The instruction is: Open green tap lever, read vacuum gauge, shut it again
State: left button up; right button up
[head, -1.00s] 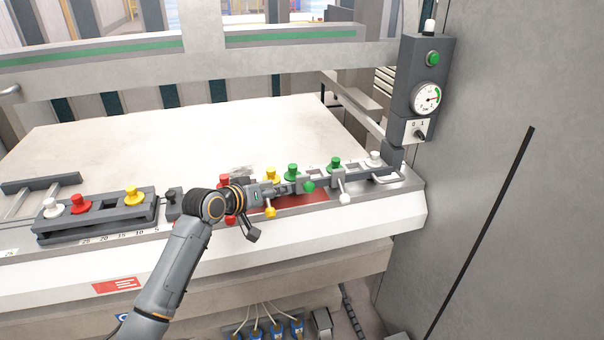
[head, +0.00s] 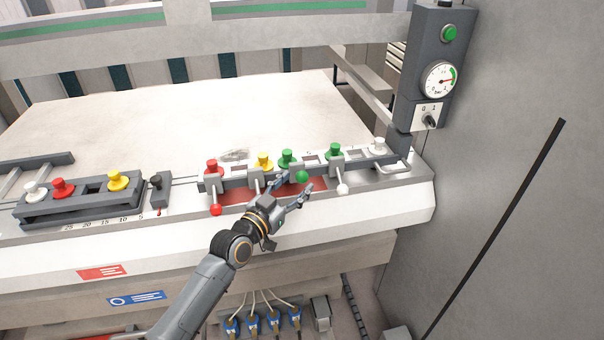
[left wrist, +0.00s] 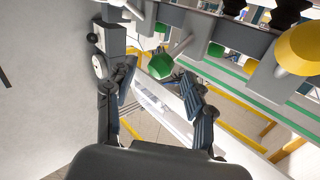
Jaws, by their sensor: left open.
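The green tap lever ends in a green ball knob (head: 302,176) on the tap row at the table's front edge. My left gripper (head: 296,184) is open, its fingers pointing up and right on either side of this knob. In the left wrist view the green knob (left wrist: 160,66) shows between the spread fingers, near the tips; I cannot tell whether they touch it. The round white vacuum gauge (head: 440,81) is on the dark post at right, with a green arc at its upper right and a needle pointing roughly right; its value is too small to read.
A red lever knob (head: 215,210) stands to the left and a white lever knob (head: 342,188) close to the right. A yellow knob (left wrist: 300,48) shows at right in the wrist view. A rotary switch (head: 430,121) sits below the gauge. A grey wall (head: 520,200) bounds the right.

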aim_at(298, 181)
pick_arm(q)
jog(key=x, duration=0.2)
jog(key=shift+w+d, duration=0.1)
jog(key=shift+w, duration=0.2)
jog(key=shift+w+d, duration=0.15)
jog(key=shift+w, duration=0.2)
jog(key=shift+w+d, duration=0.15)
jog(key=shift+w, duration=0.05)
jog(key=shift+c, duration=0.4)
grip_shut()
pick_arm(e)
jog(key=shift+w+d+r, duration=0.2)
jog(key=shift+w+d, duration=0.3)
jog(key=shift+w, duration=0.05)
